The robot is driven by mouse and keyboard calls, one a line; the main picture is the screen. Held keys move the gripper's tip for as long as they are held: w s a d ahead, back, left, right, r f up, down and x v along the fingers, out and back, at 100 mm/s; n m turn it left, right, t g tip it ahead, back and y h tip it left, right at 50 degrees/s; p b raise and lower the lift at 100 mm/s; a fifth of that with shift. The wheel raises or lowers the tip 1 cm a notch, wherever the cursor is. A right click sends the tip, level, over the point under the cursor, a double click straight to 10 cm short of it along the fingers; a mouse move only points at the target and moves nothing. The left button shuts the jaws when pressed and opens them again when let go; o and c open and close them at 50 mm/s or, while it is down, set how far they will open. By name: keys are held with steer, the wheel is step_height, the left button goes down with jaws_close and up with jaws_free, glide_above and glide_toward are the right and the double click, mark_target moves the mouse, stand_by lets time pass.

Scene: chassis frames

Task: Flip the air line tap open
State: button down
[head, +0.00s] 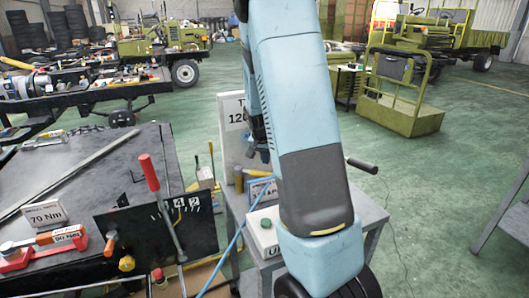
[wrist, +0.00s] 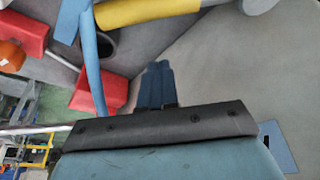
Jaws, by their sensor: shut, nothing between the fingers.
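In the wrist view, my gripper (wrist: 158,68) has its two dark blue fingers together, with nothing between them. A thick yellow bar (wrist: 145,12), possibly the tap's lever, crosses the top of that view beyond the fingertips, apart from them in the picture. A blue air hose (wrist: 92,65) runs down left of the fingers, near red blocks (wrist: 100,92) and a dark round opening (wrist: 98,44). The tap body cannot be made out clearly. In the head view, the blue hose (head: 236,246) rises beside the grey stand, and my arm hides part of that area.
A black workbench (head: 95,165) at left carries a red-handled tool (head: 149,172), a red torque tool (head: 45,245) and a "70 Nm" card (head: 46,214). A white box with a green button (head: 265,238) sits on the stand. Green floor is open at right.

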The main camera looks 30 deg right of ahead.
mark_target(255, 173)
steer(key=s+a, duration=0.1)
steer(key=s+a+f, duration=0.1)
steer(key=shift+s+a, duration=0.35)
steer(key=shift+s, duration=0.05)
steer(key=shift+d, duration=0.15)
